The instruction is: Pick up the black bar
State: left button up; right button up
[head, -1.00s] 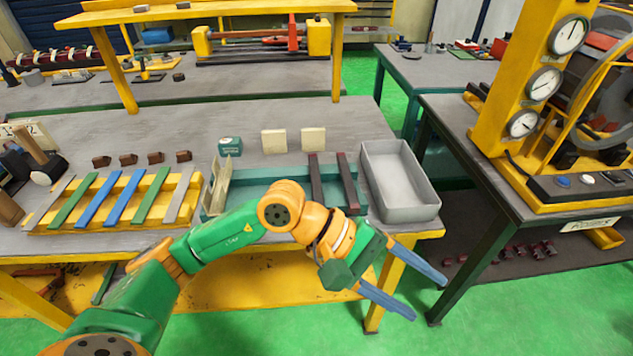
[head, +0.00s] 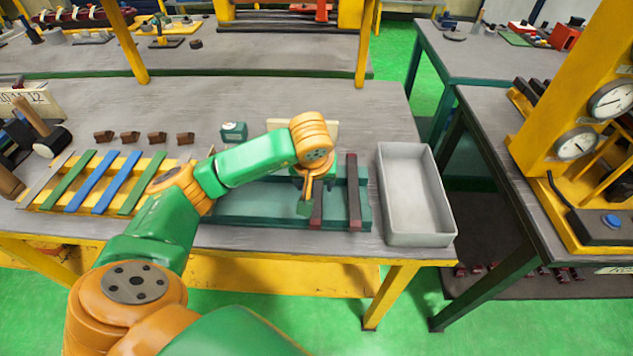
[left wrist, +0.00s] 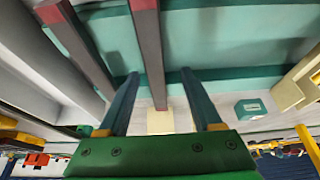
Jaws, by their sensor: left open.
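Two black bars with reddish ends lie side by side across the teal tray (head: 255,205): the left black bar (head: 317,208) and the right black bar (head: 353,190). In the left wrist view, one black bar (left wrist: 148,45) runs between my finger tips, and the other black bar (left wrist: 78,42) lies to the left. My left gripper (head: 306,196) points down over the tray, at the left bar. In the left wrist view the left gripper (left wrist: 160,76) is open, its fingers apart on both sides of the bar. Contact cannot be told. My right gripper is not in view.
A grey bin (head: 412,190) stands right of the tray. A yellow rack (head: 60,195) with coloured strips is at the left. A small green box (head: 233,131) and brown blocks (head: 130,137) sit behind. A cream block (head: 330,135) is partly hidden by my arm.

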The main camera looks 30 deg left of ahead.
pick_arm(q)
jog(key=shift+w+f, duration=0.35)
jog(key=shift+f, duration=0.15)
jog(key=shift+w+f, duration=0.25)
jog(key=shift+w, duration=0.25)
jog(key=shift+s+r, duration=0.2)
jog(key=shift+s, duration=0.1)
jog(key=c, duration=1)
jog(key=shift+w, duration=0.1)
grip_shut()
